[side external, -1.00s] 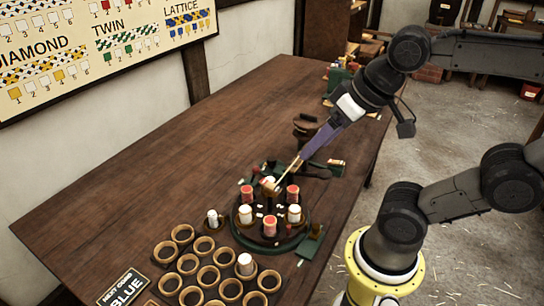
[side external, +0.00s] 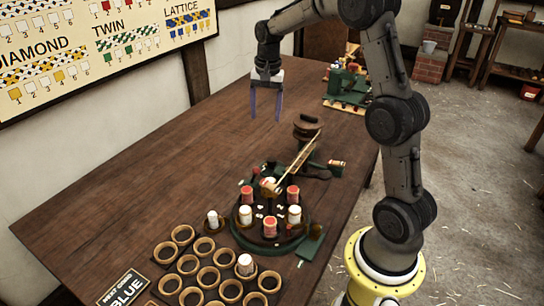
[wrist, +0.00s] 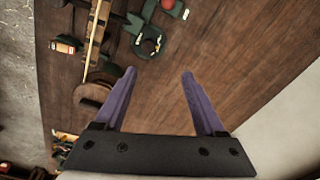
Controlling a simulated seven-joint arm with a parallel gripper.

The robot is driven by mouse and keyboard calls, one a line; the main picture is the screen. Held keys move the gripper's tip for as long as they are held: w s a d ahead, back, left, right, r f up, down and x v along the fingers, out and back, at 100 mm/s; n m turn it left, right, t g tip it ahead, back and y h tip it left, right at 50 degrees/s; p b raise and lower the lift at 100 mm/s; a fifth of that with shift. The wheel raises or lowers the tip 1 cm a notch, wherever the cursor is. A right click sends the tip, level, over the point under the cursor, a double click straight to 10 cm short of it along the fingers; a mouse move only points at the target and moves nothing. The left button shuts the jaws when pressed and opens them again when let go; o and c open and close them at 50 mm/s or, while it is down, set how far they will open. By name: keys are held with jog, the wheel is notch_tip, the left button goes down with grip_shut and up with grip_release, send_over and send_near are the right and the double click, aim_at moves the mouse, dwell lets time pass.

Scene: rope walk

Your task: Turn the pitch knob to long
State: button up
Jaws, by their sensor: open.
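My gripper (side external: 266,116) hangs open and empty above the table, behind the braiding machine; its two purple fingers point down. In the wrist view my gripper (wrist: 158,75) shows bare table between its fingers. The machine has a round green base (side external: 240,240) carrying several red and white bobbins. A small dark round fitting (wrist: 148,42) on green, beyond the fingertips in the wrist view, may be the pitch knob. Its setting and any lettering are too small to read. Nothing touches the fingers.
A brown wooden reel (side external: 307,126) stands behind the bobbins, with a pale slanted bar (side external: 301,156) in front. Several wooden ring holders (side external: 204,246) and a BLUE card (side external: 123,288) lie at the front. Green equipment (side external: 348,84) stands at the back. The table's left side is clear.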

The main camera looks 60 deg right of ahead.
aim_at(272, 159)
jog(key=shift+m+g, duration=0.3)
jog(key=shift+g, duration=0.1)
jog(key=f, duration=0.5)
jog(key=d+f, duration=0.1)
jog(key=f, duration=0.5)
jog(key=d+f, duration=0.1)
jog(key=f, duration=0.5)
jog(key=shift+s+d+f, duration=0.1)
jog(key=shift+s, duration=0.3)
grip_shut()
